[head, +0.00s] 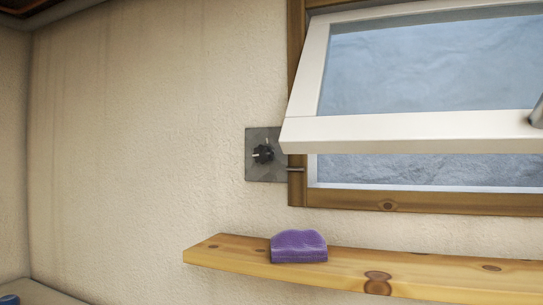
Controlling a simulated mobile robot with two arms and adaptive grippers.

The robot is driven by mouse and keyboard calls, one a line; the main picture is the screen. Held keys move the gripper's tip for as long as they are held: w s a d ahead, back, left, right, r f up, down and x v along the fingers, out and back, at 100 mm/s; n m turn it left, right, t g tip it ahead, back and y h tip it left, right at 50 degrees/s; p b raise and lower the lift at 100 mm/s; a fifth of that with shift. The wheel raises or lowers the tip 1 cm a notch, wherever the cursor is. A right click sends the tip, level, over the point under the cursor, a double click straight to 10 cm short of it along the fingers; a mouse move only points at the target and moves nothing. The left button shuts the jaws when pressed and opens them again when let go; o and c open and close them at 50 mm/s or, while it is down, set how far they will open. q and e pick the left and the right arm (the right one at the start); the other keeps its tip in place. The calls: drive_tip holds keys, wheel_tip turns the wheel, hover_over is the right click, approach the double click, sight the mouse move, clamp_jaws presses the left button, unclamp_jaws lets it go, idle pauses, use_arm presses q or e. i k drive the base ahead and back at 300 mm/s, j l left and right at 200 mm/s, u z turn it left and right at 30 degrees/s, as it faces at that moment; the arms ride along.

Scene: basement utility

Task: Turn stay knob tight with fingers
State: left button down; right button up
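The stay knob (262,154) is small, black and lobed, with a pale mark on it. It sits on a square grey metal plate (252,172) on the wall, just left of the window frame. A thin metal rod (296,169) shows at the frame's left edge, to the right of the plate. The white window sash (400,131) is tilted open, its bottom edge standing out from the wooden frame (430,203). Its lower left corner comes close to the plate's right side. Neither of my grippers is in view.
A grey metal handle (537,112) shows on the sash at the right edge. The wall left of the plate is bare. A blue object (9,299) shows at bottom left.

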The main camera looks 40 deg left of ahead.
sight(263, 154)
drive_tip(key=u, duration=1.25)
